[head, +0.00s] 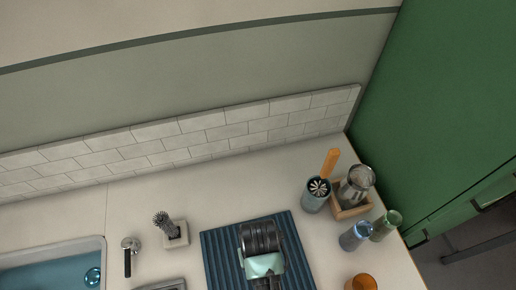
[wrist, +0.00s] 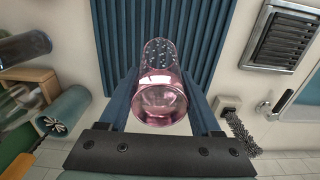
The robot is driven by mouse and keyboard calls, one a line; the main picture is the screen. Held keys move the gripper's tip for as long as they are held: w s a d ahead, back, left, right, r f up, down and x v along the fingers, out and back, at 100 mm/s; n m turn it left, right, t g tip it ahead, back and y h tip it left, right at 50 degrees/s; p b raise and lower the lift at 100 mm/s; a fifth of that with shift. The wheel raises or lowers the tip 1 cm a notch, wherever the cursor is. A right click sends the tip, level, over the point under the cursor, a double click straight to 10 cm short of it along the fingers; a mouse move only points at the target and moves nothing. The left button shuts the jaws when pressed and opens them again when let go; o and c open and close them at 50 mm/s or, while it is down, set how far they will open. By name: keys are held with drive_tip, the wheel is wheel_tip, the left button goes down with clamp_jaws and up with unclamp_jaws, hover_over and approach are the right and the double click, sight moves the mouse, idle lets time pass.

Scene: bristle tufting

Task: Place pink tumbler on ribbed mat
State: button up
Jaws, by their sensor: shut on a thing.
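The pink tumbler (wrist: 160,97) is clear pink and shows in the wrist view between the two blue fingers of my gripper (wrist: 161,88). My gripper is shut on it, with one rounded end facing the wrist camera. The blue ribbed mat (wrist: 112,22) lies beyond the tumbler in the wrist view. In the head view the mat (head: 219,262) lies on the counter, partly covered by my arm. The tumbler and the fingertips are hidden there. I cannot tell whether the tumbler touches the mat.
Right of the mat stand a cup with a brush (head: 314,198), a wooden holder with a clear vessel (head: 350,211), a blue glass (head: 355,236), a green glass (head: 385,226) and an amber glass (head: 361,283). Left are a brush holder (head: 177,236) and a sink (head: 48,249).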

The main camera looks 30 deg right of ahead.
wheel_tip(320, 180, down, 6)
drive_tip(key=shift+f, duration=0.25)
drive_tip(key=shift+f, duration=0.15)
drive_tip(key=o, duration=1.5)
wheel_tip(320, 180, up, 12)
drive_tip(key=shift+r, duration=0.15)
